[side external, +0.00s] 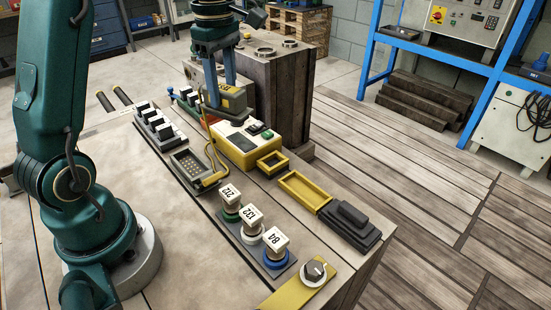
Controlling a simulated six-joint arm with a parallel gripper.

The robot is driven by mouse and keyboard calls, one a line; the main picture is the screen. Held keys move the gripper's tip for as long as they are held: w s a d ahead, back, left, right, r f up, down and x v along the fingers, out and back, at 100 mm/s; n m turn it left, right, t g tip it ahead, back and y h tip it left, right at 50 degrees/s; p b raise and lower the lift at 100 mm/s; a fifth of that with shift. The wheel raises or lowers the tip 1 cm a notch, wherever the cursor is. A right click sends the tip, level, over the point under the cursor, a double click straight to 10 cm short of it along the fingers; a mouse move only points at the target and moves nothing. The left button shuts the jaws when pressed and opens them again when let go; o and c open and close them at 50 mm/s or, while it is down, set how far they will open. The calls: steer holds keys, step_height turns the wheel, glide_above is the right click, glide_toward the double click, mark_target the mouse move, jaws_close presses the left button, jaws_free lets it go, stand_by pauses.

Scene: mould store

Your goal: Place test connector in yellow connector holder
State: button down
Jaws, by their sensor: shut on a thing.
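My gripper (232,82) is shut on the test connector (233,101), a block with yellow and dark faces and a dark label. It is held raised, behind the yellow-and-white test unit (236,145) in the picture. A yellow cable (206,128) runs between the connector's side and the bench near the test unit. A small square yellow frame (284,157), which looks like the yellow connector holder, stands just right of the test unit. It looks empty. The gap under the connector is hard to judge.
A longer empty yellow tray (317,207) and a black stepped block (349,227) lie right of the frame. A grey socket plate (190,165), a row of black-and-white blocks (154,124) and knobs tagged 212, 132 and 84 (252,215) stand nearer. A wooden crate (272,95) stands behind.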

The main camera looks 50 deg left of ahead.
steer(key=w+d+f+m, duration=0.2)
steer(key=w+d+f, duration=0.1)
steer(key=d, duration=0.6)
steer(key=w+d+f+m, duration=0.2)
steer(key=d, duration=0.7)
steer(key=shift+w+a+f, duration=0.1)
steer(key=shift+f, duration=1.3)
steer(key=shift+w+a+f, duration=0.1)
steer(key=shift+f, duration=1.25)
steer(key=shift+f, duration=0.75)
jaws_free()
step_height(320, 180, up, 8)
steer(key=shift+f, duration=0.25)
